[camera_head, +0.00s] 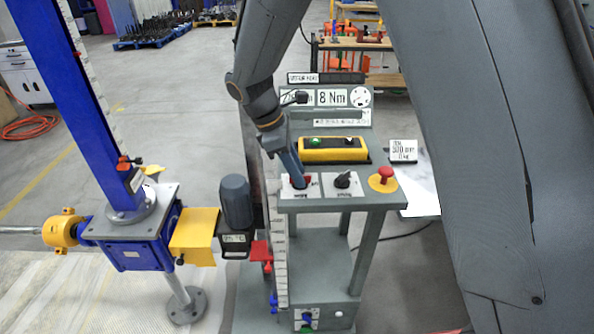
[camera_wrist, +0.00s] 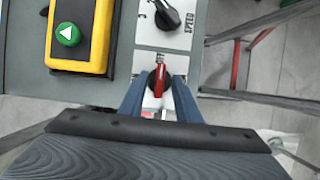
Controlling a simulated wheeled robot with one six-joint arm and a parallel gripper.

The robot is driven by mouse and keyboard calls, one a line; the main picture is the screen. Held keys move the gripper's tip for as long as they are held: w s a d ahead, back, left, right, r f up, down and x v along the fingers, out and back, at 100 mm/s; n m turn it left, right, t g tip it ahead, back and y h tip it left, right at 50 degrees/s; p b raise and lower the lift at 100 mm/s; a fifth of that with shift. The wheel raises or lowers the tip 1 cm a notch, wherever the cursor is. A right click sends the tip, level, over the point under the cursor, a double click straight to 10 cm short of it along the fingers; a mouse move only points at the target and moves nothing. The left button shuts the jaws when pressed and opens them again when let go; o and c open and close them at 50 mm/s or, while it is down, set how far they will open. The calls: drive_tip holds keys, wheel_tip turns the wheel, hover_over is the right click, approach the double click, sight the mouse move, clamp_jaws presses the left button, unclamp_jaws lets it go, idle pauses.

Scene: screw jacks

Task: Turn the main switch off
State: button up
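The main switch is a red rotary handle (camera_wrist: 160,80) on a pale plate at the edge of the control panel. In the wrist view the handle points roughly along the fingers, between my gripper's two blue-grey fingers (camera_wrist: 158,95), with a gap visible on each side. My gripper is open around it. In the head view my gripper (camera_head: 296,176) reaches down onto the panel's left plate, and only a little red of the switch shows beside the fingers. The switch's position marks are too small or hidden to read.
A black speed knob (camera_head: 344,182) and a red mushroom button on a yellow plate (camera_head: 382,178) sit to the right. A yellow pendant box (camera_head: 334,149) with a green button lies behind. A blue screw jack (camera_head: 128,228) and a grey motor (camera_head: 236,203) stand left.

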drive_tip(key=b+v, duration=0.2)
drive_tip(key=v, duration=0.5)
drive_tip(key=shift+a+r, duration=0.2)
drive_tip(key=shift+r, duration=0.15)
drive_tip(key=shift+d, duration=0.1)
drive_tip(key=s+d+f+m+y, duration=0.1)
drive_tip(key=d+m, duration=0.1)
drive_tip(key=d, duration=0.1)
drive_tip(key=s+d+f+m, duration=0.1)
drive_tip(key=s+d+m, duration=0.1)
drive_tip(key=d, duration=0.1)
drive_tip(key=s+d+f+m+y, duration=0.1)
drive_tip(key=d+m, duration=0.1)
drive_tip(key=d, duration=0.1)
drive_tip(key=shift+s+f+m+y, duration=0.15)
drive_tip(key=shift+s+m+y, duration=0.15)
drive_tip(key=shift+s+m, duration=0.1)
drive_tip(key=s+d+f+m+t+y+b, duration=0.1)
drive_tip(key=s+d+f+m+b, duration=0.2)
drive_tip(key=s+d+f+m, duration=0.4)
drive_tip(key=s+d+m, duration=0.2)
drive_tip(key=s+m, duration=0.1)
drive_tip(key=shift+s+f+m+t+y, duration=0.2)
drive_tip(key=shift+s+m+t+y, duration=0.1)
drive_tip(key=shift+s+y, duration=0.1)
